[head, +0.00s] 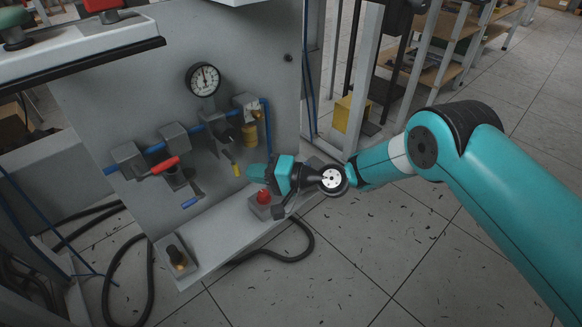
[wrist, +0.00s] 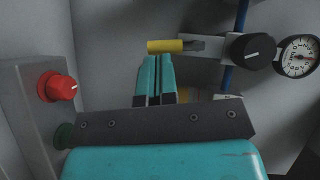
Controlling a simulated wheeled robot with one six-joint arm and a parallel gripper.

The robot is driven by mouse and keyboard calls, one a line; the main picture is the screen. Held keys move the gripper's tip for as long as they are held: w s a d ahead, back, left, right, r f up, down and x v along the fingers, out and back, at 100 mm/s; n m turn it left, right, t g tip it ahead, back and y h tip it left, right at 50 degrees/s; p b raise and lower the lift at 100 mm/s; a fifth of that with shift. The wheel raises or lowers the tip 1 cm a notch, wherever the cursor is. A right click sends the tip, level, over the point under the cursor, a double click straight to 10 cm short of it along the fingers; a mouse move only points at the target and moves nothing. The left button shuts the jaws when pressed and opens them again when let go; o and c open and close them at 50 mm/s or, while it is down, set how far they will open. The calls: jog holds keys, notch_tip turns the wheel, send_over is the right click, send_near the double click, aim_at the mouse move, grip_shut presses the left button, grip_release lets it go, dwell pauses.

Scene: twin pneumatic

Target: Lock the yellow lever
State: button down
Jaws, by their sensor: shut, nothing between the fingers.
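The yellow lever (head: 236,170) hangs down from the valve at the right part of the blue pipe on the grey panel. In the wrist view its yellow handle (wrist: 165,46) lies across the picture, with a grey stem running right to a dark round valve body (wrist: 250,51). My gripper (head: 251,172) is just right of the lever's lower end in the head view. In the wrist view the teal fingers of my gripper (wrist: 156,60) are together and empty, their tips just below the yellow handle. I cannot tell whether they touch it.
A red lever (head: 165,165) and a blue lever (head: 192,202) are to the left on the panel. A pressure gauge (head: 203,79) sits above. A black hose (head: 290,252) lies on the floor.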

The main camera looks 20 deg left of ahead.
jog(key=d+p, duration=0.4)
jog(key=d, duration=0.8)
jog(key=shift+r, duration=0.4)
jog(key=shift+r, duration=0.1)
